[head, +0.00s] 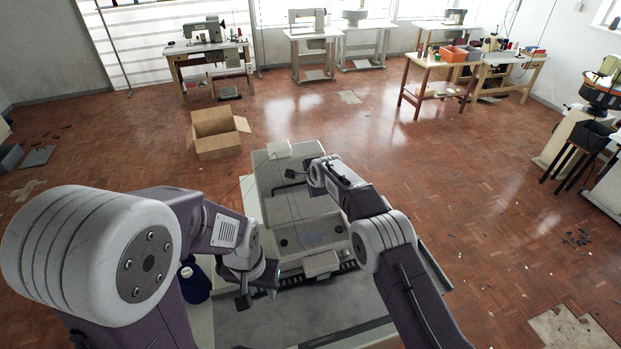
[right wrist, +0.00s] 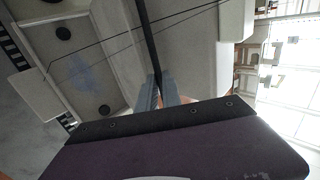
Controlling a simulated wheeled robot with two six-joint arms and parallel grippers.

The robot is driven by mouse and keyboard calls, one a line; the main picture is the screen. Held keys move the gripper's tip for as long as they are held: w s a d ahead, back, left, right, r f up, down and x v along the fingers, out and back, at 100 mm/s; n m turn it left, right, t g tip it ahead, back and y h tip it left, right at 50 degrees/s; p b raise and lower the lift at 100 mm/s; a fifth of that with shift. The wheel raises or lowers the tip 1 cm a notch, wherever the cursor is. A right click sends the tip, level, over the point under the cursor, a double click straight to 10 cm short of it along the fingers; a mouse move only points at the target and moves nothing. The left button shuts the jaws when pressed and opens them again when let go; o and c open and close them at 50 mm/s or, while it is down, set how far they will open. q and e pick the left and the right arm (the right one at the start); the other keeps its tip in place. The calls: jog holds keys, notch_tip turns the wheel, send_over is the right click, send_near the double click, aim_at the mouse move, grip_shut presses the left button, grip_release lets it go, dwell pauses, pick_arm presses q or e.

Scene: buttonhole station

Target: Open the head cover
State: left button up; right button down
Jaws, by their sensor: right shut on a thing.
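The pale grey buttonhole machine (head: 283,207) stands in front of me on its table. I cannot tell the edges of its head cover from the rest of the casing. A thin black bar (head: 288,185) shows against the casing in the head view. In the right wrist view my right gripper (right wrist: 167,92) has its fingers shut on a black bar (right wrist: 149,35) that runs up past the pale casing (right wrist: 187,45).
The grey table top (head: 300,312) has some bare room in front of the machine. A dark blue bottle-like thing (head: 195,284) stands beside my left arm. An open cardboard box (head: 217,138) lies on the floor behind. Other sewing tables (head: 310,33) line the far wall.

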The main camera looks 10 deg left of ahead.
jog(key=shift+w+a+r, duration=0.1)
jog(key=shift+w+a, duration=0.2)
jog(key=shift+a, duration=0.05)
pick_arm(q)
jog(key=shift+w+a+r, duration=0.25)
jog(key=shift+w+r, duration=0.1)
jog(key=shift+r, duration=0.15)
jog(key=shift+s, duration=0.1)
pick_arm(e)
jog(key=shift+s+d, duration=0.1)
jog(key=c, duration=1.8)
grip_release()
pick_arm(q)
jog(key=shift+s+a, duration=0.1)
jog(key=shift+a, duration=0.05)
pick_arm(e)
jog(key=shift+s, duration=0.1)
